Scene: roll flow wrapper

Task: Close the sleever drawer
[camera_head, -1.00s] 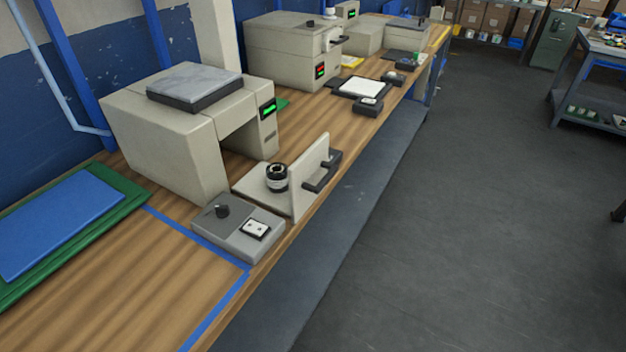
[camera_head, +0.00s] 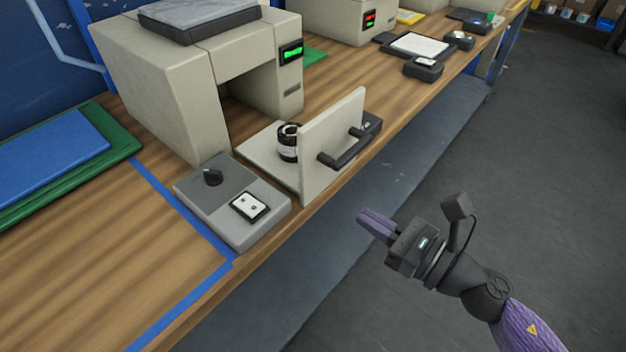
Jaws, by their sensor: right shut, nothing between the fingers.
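The sleever (camera_head: 165,85) is a beige machine on the wooden bench with a green display. Its drawer (camera_head: 333,148) is pulled out toward the bench's front edge, with an upright beige front panel and a black handle (camera_head: 345,150). A black and white roll-like part (camera_head: 288,142) stands on the drawer's tray behind the panel. My right gripper (camera_head: 376,226) is shut and empty, its purple fingers pointing left. It is over the floor side, in front of the bench and apart from the handle. My left gripper is not in view.
A grey control box (camera_head: 232,204) with a knob sits beside the drawer, near the bench edge. A blue pad on a green mat (camera_head: 118,153) lies at left. Black boxes and another machine stand farther along the bench. The floor on the right is clear.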

